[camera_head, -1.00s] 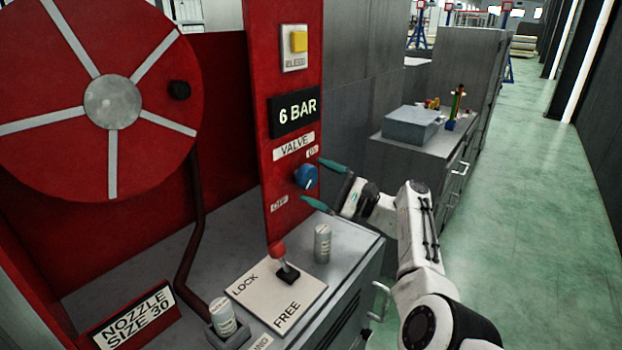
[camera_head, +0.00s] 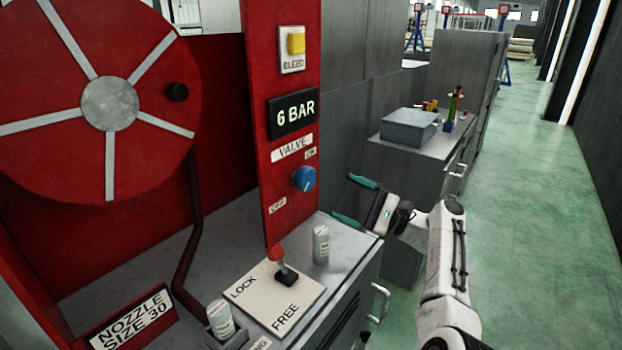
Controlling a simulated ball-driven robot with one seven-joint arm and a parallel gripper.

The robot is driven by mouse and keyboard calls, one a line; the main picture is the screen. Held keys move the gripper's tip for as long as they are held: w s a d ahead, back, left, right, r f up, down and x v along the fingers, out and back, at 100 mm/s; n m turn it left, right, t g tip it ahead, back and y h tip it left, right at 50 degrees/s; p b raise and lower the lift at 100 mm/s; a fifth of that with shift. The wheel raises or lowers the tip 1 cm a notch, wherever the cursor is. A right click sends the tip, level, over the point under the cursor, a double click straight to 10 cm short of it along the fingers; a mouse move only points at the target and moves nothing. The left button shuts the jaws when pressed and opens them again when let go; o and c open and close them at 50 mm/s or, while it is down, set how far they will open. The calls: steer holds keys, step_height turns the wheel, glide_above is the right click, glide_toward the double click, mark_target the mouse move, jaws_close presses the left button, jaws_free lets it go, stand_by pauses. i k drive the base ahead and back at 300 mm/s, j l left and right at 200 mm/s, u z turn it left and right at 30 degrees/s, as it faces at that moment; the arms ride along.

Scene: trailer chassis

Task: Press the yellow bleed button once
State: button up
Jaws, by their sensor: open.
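The yellow bleed button (camera_head: 297,43) sits on a pale plate marked BLEED near the top of the red panel (camera_head: 250,110). Below it are a black display (camera_head: 292,113) reading 6 BAR and a blue valve knob (camera_head: 304,179) between ON and OFF labels. My gripper (camera_head: 347,199) is open and empty, with teal fingers pointing left toward the panel. In the picture it is right of the knob and well below the button, apart from both.
A grey bench below the panel carries a red-topped lever (camera_head: 281,262) on a LOCK/FREE plate and two grey cylinders (camera_head: 321,245) (camera_head: 220,318). A red hose reel (camera_head: 90,100) stands left. A grey box (camera_head: 410,128) sits on a cabinet behind. Open green floor (camera_head: 530,200) lies right.

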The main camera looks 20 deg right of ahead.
mark_target(297, 41)
steer(key=i+l, duration=0.15)
steer(key=l, duration=0.2)
steer(key=i+l, duration=0.15)
steer(key=l, duration=0.2)
steer(key=i+l, duration=0.15)
steer(key=l, duration=0.2)
